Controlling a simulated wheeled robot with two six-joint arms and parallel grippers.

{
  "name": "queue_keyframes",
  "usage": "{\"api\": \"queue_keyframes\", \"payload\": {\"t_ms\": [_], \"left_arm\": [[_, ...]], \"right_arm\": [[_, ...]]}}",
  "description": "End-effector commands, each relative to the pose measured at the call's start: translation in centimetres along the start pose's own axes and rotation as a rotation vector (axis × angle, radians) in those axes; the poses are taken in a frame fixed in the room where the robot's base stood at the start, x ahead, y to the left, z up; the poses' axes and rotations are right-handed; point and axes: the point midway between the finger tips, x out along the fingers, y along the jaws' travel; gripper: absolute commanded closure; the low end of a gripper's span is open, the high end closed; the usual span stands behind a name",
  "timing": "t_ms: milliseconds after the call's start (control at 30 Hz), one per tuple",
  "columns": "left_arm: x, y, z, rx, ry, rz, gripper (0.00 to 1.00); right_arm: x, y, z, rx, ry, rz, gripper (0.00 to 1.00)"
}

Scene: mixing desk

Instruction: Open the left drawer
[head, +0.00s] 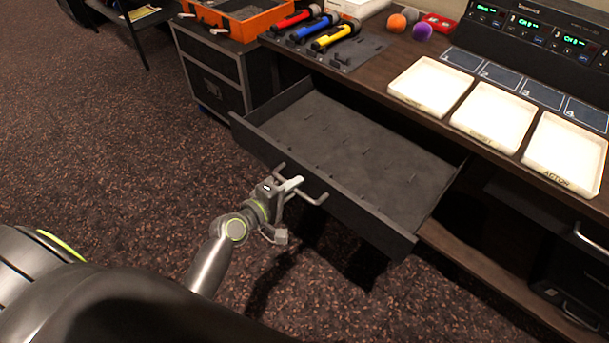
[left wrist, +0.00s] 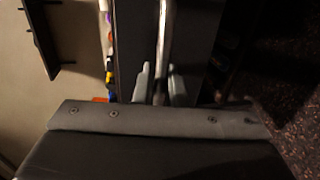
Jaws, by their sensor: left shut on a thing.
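The left drawer (head: 345,150) is pulled well out from under the desk in the head view. Its grey inside is bare apart from small slots or pegs in its floor. A metal bar handle (head: 314,198) runs along its front. My left gripper (head: 291,184) is at the drawer's front and shut on the handle. In the left wrist view the fingers (left wrist: 158,84) sit on either side of the metal bar (left wrist: 163,40). My right gripper is in neither view.
The desk top holds three white trays (head: 433,86), flashlight-like tools in red, blue and yellow (head: 335,37), and small balls (head: 396,23). An orange box (head: 240,17) sits on a black cabinet (head: 213,70) left of the drawer. Carpet (head: 120,130) in front is clear.

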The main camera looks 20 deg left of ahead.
Motion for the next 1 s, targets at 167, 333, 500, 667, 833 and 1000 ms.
{"api": "queue_keyframes", "payload": {"t_ms": [167,333,500,667,833,1000], "left_arm": [[-2.0,-0.5,0.0,0.0,-0.001,-0.003,1.0],[-2.6,-0.6,0.0,0.0,-0.001,-0.002,1.0],[-2.6,-0.6,0.0,0.0,-0.001,-0.001,1.0],[-2.6,-0.6,0.0,0.0,-0.001,-0.002,1.0],[-2.6,-0.6,0.0,0.0,0.0,-0.001,0.75],[-2.6,-0.6,0.0,0.0,0.0,0.0,0.75]], "right_arm": [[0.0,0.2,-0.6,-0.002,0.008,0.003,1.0],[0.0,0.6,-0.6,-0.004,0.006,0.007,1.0],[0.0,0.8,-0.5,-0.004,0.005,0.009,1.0],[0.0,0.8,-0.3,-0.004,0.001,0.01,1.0],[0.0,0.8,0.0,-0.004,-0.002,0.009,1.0],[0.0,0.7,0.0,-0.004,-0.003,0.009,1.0]]}}
